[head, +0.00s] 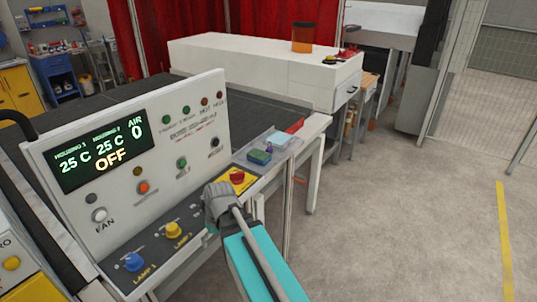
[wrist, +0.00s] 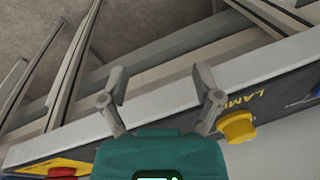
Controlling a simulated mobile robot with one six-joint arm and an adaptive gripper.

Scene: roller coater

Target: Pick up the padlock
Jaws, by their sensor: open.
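I cannot pick out a padlock for certain in either view. Small items lie on the ledge right of the control panel in the head view: a green object (head: 259,157), a small purple one (head: 269,147) and a pale blue flat piece (head: 279,140). Any of these is too small to identify surely. My gripper (wrist: 160,82) shows in the wrist view with its two fingers apart and nothing between them. It is over the panel's front edge, between the yellow knob (wrist: 238,126) and the red button (wrist: 62,171). In the head view my arm covers part of that edge.
The control panel (head: 150,170) with its display and knobs stands at the left. A dark flat bed (head: 105,108) lies behind it. A white cabinet (head: 240,62) bears an orange container (head: 303,38) and small red items (head: 347,52). The floor (head: 400,220) at the right is clear.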

